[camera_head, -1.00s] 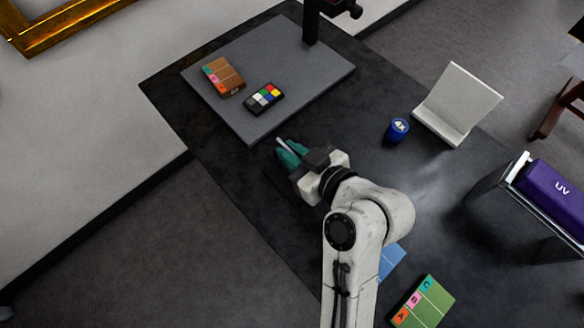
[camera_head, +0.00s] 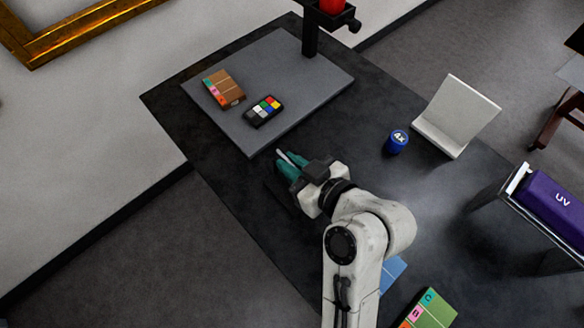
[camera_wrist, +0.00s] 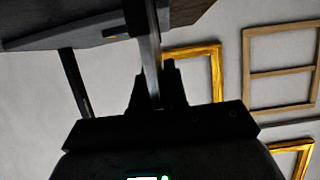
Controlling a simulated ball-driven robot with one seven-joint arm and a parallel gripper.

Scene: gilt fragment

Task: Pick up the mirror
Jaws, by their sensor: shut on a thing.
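My gripper (camera_head: 289,163) has teal fingertips and is over the dark table, just in front of the grey board's near corner. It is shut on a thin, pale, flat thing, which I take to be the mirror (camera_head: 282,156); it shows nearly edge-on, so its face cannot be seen. In the wrist view, the mirror (camera_wrist: 151,48) is a narrow grey strip running up from between the dark fingers of my gripper (camera_wrist: 155,85). The fingers hide its lower part. Whether it still touches the table cannot be told.
Right of my gripper stand a blue 4x loupe (camera_head: 397,141) and a white stand (camera_head: 461,107). A purple UV box (camera_head: 553,196) is farther right.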

